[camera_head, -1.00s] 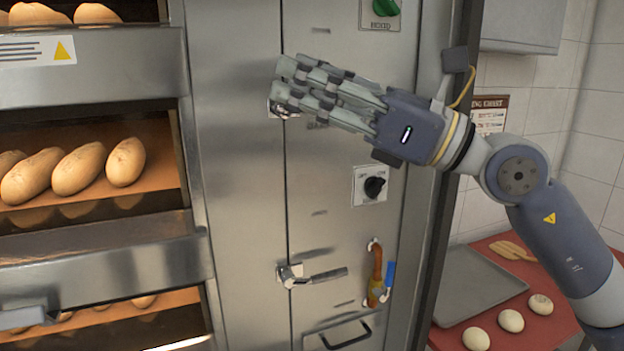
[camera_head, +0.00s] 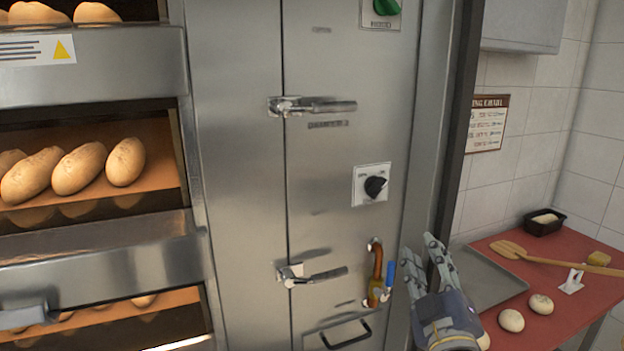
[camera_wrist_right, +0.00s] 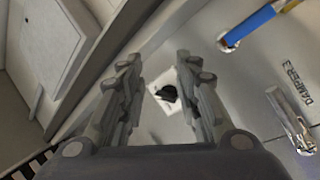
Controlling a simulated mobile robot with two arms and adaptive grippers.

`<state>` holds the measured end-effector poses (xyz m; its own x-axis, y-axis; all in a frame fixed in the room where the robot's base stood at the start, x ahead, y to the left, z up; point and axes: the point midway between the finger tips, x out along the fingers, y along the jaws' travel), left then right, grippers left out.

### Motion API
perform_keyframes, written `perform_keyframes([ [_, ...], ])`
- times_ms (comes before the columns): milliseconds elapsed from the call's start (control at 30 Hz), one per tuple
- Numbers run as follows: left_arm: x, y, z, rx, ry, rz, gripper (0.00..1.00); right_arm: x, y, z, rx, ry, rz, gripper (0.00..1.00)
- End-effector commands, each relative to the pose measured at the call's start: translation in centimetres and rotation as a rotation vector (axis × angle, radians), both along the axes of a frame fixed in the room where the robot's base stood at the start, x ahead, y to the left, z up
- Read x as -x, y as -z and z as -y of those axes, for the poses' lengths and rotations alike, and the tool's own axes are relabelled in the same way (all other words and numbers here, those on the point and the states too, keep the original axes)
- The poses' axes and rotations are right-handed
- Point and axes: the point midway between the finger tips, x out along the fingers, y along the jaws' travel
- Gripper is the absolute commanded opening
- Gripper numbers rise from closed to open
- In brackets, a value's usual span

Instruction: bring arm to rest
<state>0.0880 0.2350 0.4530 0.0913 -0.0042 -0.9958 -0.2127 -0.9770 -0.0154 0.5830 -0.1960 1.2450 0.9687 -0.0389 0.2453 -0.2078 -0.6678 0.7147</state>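My right gripper (camera_head: 430,266) is low at the right of the steel oven cabinet in the head view, beside the blue-handled valve (camera_head: 389,274) and in front of the tray's left edge. Its fingers point up and stand apart with nothing between them. In the right wrist view the fingers (camera_wrist_right: 160,85) are spread, with the black knob (camera_wrist_right: 166,93) showing in the gap beyond them. The upper lever handle (camera_head: 318,105) and the lower lever handle (camera_head: 318,276) are both clear of the gripper. My left gripper is not in view.
Deck ovens with bread loaves (camera_head: 78,168) stand at the left. A green knob (camera_head: 386,6) is at the top.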

Motion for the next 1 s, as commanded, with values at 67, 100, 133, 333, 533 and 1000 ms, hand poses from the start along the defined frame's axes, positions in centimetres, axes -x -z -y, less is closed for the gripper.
perform_keyframes([
  [67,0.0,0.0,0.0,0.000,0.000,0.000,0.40,0.9,5.0,1.1,-0.091,0.026,-0.146,0.31],
  [100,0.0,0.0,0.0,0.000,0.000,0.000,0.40,1.6,7.4,1.5,-0.134,0.039,-0.216,0.31],
  [133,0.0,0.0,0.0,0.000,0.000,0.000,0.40,2.1,9.2,1.8,-0.164,0.050,-0.269,0.31],
  [333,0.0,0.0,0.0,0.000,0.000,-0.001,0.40,7.8,20.3,3.0,-0.351,0.124,-0.623,0.31],
  [533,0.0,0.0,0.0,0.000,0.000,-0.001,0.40,16.2,29.3,2.8,-0.504,0.201,-0.969,0.31],
  [1000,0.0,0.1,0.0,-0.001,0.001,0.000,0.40,30.2,40.4,0.8,-0.672,0.311,-1.463,0.31],
])
